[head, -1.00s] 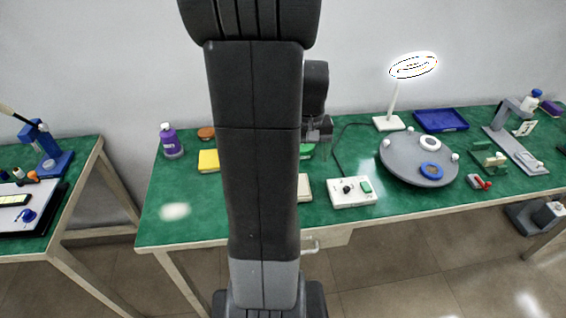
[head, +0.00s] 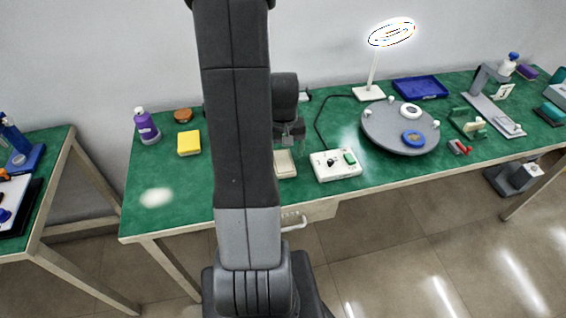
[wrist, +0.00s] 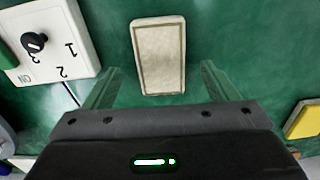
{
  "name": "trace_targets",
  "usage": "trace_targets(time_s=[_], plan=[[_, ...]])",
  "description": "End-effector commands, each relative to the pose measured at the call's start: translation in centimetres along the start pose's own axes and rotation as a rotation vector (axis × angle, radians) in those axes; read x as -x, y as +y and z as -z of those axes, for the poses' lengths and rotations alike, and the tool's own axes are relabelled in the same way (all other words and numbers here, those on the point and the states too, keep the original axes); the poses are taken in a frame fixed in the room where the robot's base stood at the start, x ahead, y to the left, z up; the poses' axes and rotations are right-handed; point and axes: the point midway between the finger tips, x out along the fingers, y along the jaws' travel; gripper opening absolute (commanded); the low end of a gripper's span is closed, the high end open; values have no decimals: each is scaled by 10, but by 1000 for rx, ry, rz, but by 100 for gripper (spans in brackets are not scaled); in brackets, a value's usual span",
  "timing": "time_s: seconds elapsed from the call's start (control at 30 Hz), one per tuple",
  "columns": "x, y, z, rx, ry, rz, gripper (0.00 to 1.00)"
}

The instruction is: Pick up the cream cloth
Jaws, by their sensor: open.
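The cream cloth (wrist: 158,72) is a flat folded rectangle with a darker border line, lying on the green bench top. In the head view the cloth (head: 285,163) lies beside my forearm, which may hide its left part. My gripper (wrist: 160,86) is open and empty in the wrist view. Its two fingers stand wide on either side of the cloth's near end, apart from it. In the head view my gripper (head: 289,136) is just behind and above the cloth, and its fingertips are hard to make out.
A white control box (head: 335,165) with a knob stands close to the right of the cloth. A yellow sponge (head: 189,143) and a purple bottle (head: 146,126) are to the left. A grey turntable (head: 385,137) stands farther right. The front left bench is mostly clear.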

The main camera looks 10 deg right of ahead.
Motion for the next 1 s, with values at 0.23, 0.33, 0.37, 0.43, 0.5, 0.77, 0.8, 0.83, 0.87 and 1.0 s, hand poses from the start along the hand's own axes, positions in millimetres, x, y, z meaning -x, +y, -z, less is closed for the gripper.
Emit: trace_targets(time_s=[0.23,0.33,0.37,0.43,0.5,0.77,0.8,0.83,0.87,1.0], plan=[[-29,-1,-1,0,-4,1,80],[-32,-1,0,0,-1,0,80],[-32,-1,0,0,0,0,80],[-32,-1,0,0,0,0,80],[-32,-1,0,0,0,0,80],[-32,-1,0,0,0,0,37],[-32,-1,0,0,0,0,32],[-32,-1,0,0,0,0,32],[-32,-1,0,0,0,0,32],[-32,-1,0,0,0,0,32]])
